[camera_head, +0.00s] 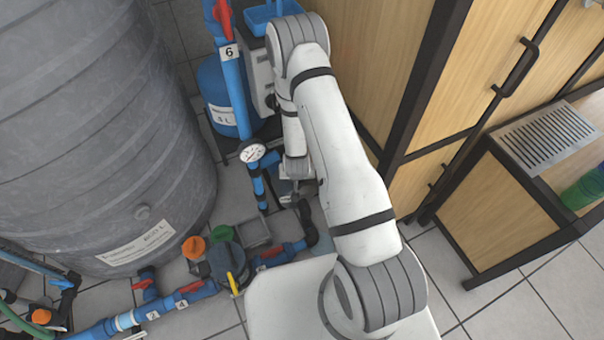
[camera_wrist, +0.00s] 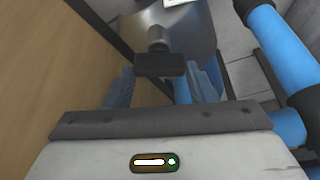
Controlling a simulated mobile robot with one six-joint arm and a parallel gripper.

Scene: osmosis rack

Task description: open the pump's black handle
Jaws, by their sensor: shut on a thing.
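The pump's black handle (camera_wrist: 160,66) is a short dark bar on a metal stem in the wrist view, in front of a shiny metal pump body (camera_wrist: 190,30). My gripper (camera_wrist: 163,76) has one finger at each end of the bar and is shut on it. In the head view my gripper (camera_head: 298,188) points down behind my white arm, low among the blue pipes. The handle cannot be made out there, as my arm and the pipework hide it.
A large grey tank (camera_head: 100,130) fills the left. A pressure gauge (camera_head: 252,152) and blue pipes (camera_head: 232,90) stand close left of my arm. Wooden cabinets (camera_head: 440,70) stand on the right; a wooden panel (camera_wrist: 60,60) is close in the wrist view.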

